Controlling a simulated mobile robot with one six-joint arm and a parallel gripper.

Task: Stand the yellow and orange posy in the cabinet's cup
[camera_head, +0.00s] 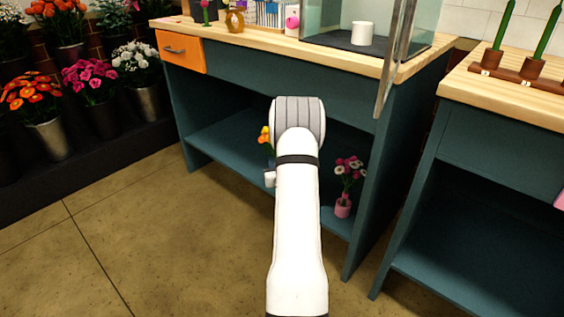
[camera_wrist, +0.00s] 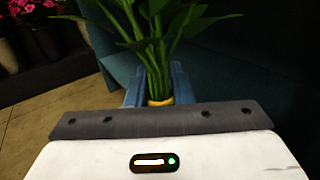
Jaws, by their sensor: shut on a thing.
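In the wrist view, my gripper (camera_wrist: 158,92) has its blue fingers shut on the green stems of a posy (camera_wrist: 155,60), just by a yellow-orange band. The blossoms lie outside that view. In the head view, yellow and orange blossoms (camera_head: 265,136) show beside my arm, in front of the counter's lower shelf; my arm hides the rest of the posy and my gripper. The white cup (camera_head: 362,33) stands upright on the dark floor of the glass cabinet (camera_head: 322,18) on the counter. The cabinet's glass door (camera_head: 396,58) appears swung open towards me.
A pink and white posy stands in a pink vase (camera_head: 343,207) on the lower shelf (camera_head: 225,140), right of my arm. The orange drawer (camera_head: 180,50) is shut. A second table (camera_head: 520,100) holds a wooden rack with green candle-like sticks. The floor at left is clear.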

